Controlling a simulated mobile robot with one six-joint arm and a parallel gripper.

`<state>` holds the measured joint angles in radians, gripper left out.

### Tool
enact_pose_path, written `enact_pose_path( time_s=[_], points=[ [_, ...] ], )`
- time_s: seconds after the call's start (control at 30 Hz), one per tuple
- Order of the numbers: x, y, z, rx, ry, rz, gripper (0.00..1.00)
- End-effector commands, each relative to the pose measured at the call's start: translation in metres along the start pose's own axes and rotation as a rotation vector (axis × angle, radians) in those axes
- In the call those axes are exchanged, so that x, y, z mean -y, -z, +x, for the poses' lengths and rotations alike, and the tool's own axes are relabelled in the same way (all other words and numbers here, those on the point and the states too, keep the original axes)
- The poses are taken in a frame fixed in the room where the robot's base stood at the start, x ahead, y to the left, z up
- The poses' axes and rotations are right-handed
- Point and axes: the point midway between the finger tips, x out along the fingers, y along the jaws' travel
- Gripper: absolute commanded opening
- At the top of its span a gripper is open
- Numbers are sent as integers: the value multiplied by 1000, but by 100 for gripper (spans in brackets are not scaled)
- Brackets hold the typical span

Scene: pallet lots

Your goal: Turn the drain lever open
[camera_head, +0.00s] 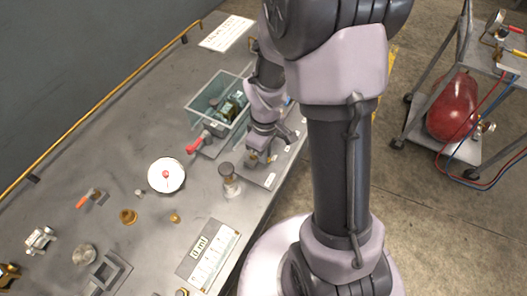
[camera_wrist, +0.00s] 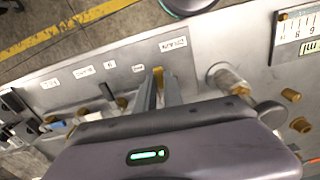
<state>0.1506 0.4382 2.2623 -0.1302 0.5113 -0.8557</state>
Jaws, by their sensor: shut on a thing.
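My gripper (camera_head: 262,158) is low over a labelled grey plate near the bench's front edge, and my arm hides part of it. In the wrist view the two dark fingers (camera_wrist: 160,88) are shut on a small brass piece (camera_wrist: 158,74), whose tip shows between them. I cannot tell whether this piece is the drain lever. A red-handled lever (camera_head: 195,143) sits by the near left corner of a clear tank (camera_head: 198,113), apart from my gripper.
The labelled plate (camera_wrist: 205,60) has several white tags and small brass fittings along it. A cylindrical metal fitting (camera_head: 229,180) stands close left of my gripper. A white dial (camera_head: 166,175) and a scaled panel (camera_head: 207,255) are on the bench. A cart with a red cylinder (camera_head: 453,105) stands right.

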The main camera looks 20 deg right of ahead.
Motion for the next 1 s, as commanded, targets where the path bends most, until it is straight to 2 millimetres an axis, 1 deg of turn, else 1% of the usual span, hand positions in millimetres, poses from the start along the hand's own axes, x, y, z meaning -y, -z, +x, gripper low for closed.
enact_pose_path(
  time_s=[0.3, 0.7, 0.73, 0.83, 1.0],
  points=[
    [-3, 0, 0, -1, -1, -65, 0],
    [-3, 0, 0, -1, -1, -70, 0],
    [-3, 0, 0, -1, -1, -70, 14],
    [-3, 0, 0, -1, -1, -70, 34],
    [-3, 0, 0, -1, -1, -69, 34]
  ],
)
